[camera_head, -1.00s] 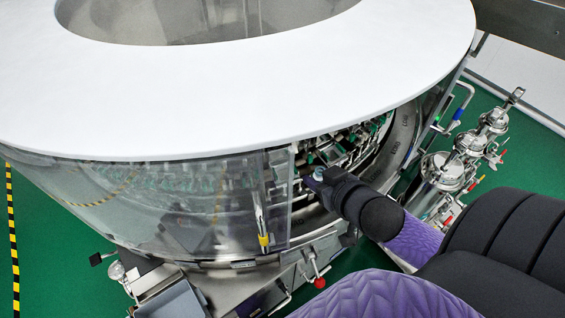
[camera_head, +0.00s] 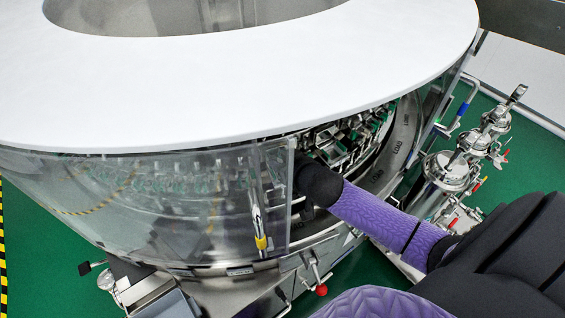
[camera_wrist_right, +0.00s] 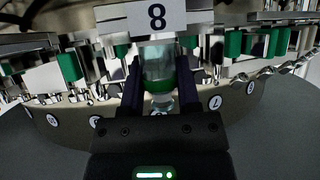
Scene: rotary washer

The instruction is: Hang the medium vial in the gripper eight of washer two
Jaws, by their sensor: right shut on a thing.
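In the right wrist view, my right gripper (camera_wrist_right: 160,102) is shut on a clear glass vial (camera_wrist_right: 159,62), one dark finger on each side of it. The vial is upright in the picture, below a plate marked 8 (camera_wrist_right: 156,17), in front of the washer's gripper there, which shows green pads beside it. Whether the vial touches that washer gripper I cannot tell. In the head view, the washer (camera_head: 180,90) has a white ring top, and my right arm reaches through the opening in its clear guard. The right fingers and vial are hidden there. My left gripper is not in view.
The clear guard panel (camera_head: 210,195) stands just left of my right arm, its edge close to the wrist. Steel pipework (camera_head: 455,170) stands at the right. More washer grippers with green pads (camera_wrist_right: 262,42) flank the numbered one on both sides.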

